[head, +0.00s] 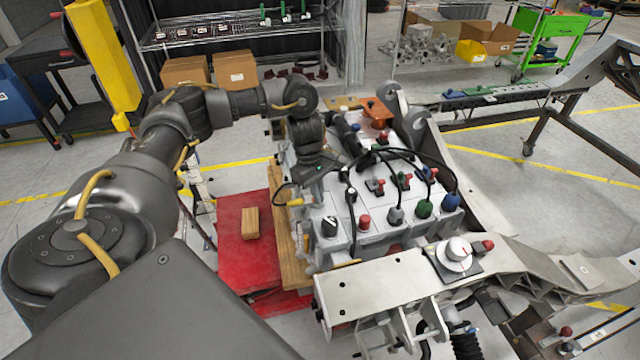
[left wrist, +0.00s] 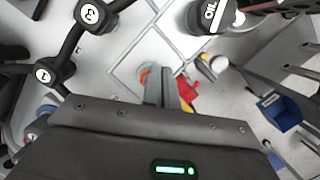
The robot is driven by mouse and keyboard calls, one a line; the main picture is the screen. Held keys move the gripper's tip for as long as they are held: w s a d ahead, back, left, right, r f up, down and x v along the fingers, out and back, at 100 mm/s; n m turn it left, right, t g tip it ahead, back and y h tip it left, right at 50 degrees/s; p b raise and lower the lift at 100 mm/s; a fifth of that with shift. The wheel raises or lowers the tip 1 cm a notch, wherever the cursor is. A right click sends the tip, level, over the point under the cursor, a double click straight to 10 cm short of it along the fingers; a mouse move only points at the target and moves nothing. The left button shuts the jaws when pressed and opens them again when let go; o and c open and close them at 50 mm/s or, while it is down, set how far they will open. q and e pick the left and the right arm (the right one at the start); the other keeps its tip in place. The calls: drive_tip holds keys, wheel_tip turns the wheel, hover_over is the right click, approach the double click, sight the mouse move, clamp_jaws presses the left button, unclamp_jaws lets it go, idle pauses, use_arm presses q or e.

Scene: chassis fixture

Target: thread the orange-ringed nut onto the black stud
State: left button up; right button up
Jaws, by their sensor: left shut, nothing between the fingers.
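My left gripper (head: 310,182) is over the left side of the grey engine block (head: 350,238) in the head view. In the left wrist view its fingers (left wrist: 155,72) are shut with nothing between them. A small orange ring (left wrist: 145,74), likely on the nut, shows just left of the fingertips, partly hidden by them. I cannot tell whether they touch. I cannot pick out the black stud for certain; the ring's surroundings are covered by the fingers. My right gripper is not in view.
A black cap marked OIL (left wrist: 205,16) stands near the fingers; it also shows in the head view (head: 330,227). Black hoses (head: 400,152) arch over the block, near blue, green and red caps. A wooden block (head: 251,222) lies on the red platform (head: 232,254).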

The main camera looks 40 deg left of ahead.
use_arm(q)
drive_tip(key=o, duration=0.3)
drive_tip(key=shift+s+a, duration=0.2)
drive_tip(key=shift+a, duration=0.1)
drive_tip(key=shift+o, duration=0.2)
drive_tip(key=shift+w+r, duration=0.1)
drive_tip(key=shift+w, duration=0.1)
drive_tip(key=d+p+v, duration=0.2)
drive_tip(key=p+v, duration=0.6)
drive_tip(key=shift+r, duration=0.4)
drive_tip(key=shift+f, duration=0.1)
